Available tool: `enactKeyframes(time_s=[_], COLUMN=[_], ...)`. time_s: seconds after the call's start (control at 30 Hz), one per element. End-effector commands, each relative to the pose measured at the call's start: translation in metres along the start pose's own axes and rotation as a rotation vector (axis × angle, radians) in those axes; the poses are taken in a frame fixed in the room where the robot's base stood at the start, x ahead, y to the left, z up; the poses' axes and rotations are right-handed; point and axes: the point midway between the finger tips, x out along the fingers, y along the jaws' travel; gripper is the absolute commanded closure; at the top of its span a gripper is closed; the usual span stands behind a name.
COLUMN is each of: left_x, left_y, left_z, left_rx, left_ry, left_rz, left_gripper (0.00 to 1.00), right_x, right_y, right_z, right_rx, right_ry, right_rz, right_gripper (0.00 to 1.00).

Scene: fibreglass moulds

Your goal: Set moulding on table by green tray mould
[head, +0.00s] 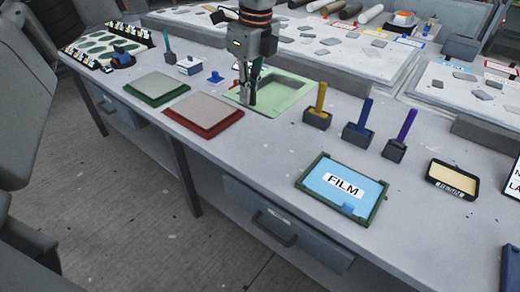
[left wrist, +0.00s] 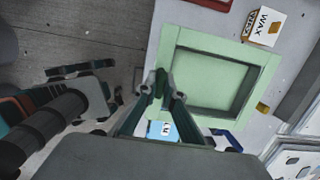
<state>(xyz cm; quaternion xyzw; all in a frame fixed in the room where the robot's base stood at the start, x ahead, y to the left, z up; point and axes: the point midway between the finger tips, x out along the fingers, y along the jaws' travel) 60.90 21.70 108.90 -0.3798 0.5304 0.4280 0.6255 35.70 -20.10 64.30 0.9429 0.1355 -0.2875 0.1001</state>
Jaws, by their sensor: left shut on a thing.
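The green tray mould (head: 297,88) is a light green square frame with a recessed middle, flat on the table. It also shows in the left wrist view (left wrist: 262,69). My left gripper (head: 248,100) points down at its left rim. In the left wrist view its fingertips (left wrist: 169,92) are close together over that rim, shut on a small dark green piece (left wrist: 160,80). Most of this piece is hidden, and I cannot tell whether it is part of the moulding. I see no separate moulding clearly. A dark arm end, seemingly my right gripper (left wrist: 85,95), shows at left, its jaws unclear.
Red (head: 203,112) and dark green (head: 157,87) moulds lie left of the tray mould on the table (head: 262,150). Yellow (head: 318,108), blue (head: 359,125) and purple-handled (head: 399,140) tools stand right. A FILM tray (head: 343,188) lies nearer. Bare table lies between it and the red mould.

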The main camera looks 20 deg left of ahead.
Motion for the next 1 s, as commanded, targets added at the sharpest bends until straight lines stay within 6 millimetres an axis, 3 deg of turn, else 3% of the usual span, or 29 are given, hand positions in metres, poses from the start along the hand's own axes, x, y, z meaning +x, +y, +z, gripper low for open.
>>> enactKeyframes(time_s=[0.6, 1.0], left_x=[0.134, 0.168], left_y=[0.003, 0.004], left_z=[-0.020, -0.025], left_rx=[-0.001, -0.001], left_ry=[0.000, 0.000], left_rz=[0.002, 0.002], left_gripper=[1.00, 1.00], right_x=[-0.001, -0.001], right_y=[0.002, 0.002], right_z=[-0.003, -0.003], right_rx=[-0.002, -0.002], right_ry=[0.005, 0.005], right_rz=[0.002, 0.002], right_gripper=[0.76, 0.76])
